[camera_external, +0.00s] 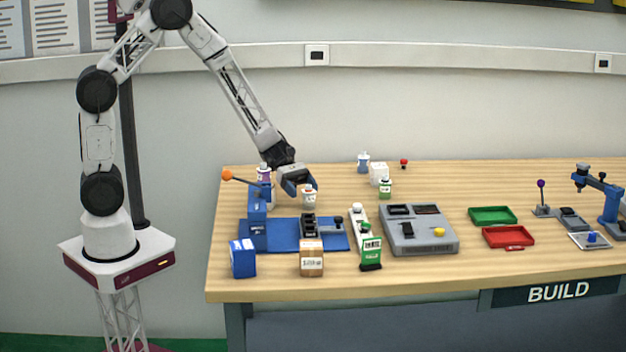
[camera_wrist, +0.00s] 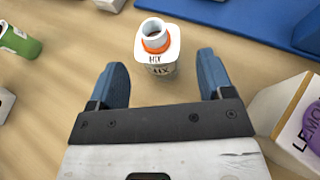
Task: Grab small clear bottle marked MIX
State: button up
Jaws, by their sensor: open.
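The small bottle marked MIX (camera_wrist: 158,55) stands on the table in the wrist view, with a pale body, an orange ring at its neck and an open top. It also shows in the external view (camera_external: 309,197), just below my gripper. My gripper (camera_wrist: 162,75) is open, its two blue fingers pointing toward the bottle, one on each side. The bottle is near the fingertips and mostly beyond them. My gripper also shows in the external view (camera_external: 298,186), at the left part of the table.
A green bottle (camera_wrist: 18,40) lies toward the left. A blue mat (camera_external: 285,234) with a small black rack (camera_external: 308,227) is in front of the bottle in the external view.

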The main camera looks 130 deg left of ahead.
aim_at(309, 196)
jog(key=shift+x, duration=1.95)
jog(key=c, duration=1)
jog(key=shift+a+r, duration=0.1)
jog(key=shift+r, duration=5.05)
jog(key=shift+f, duration=0.1)
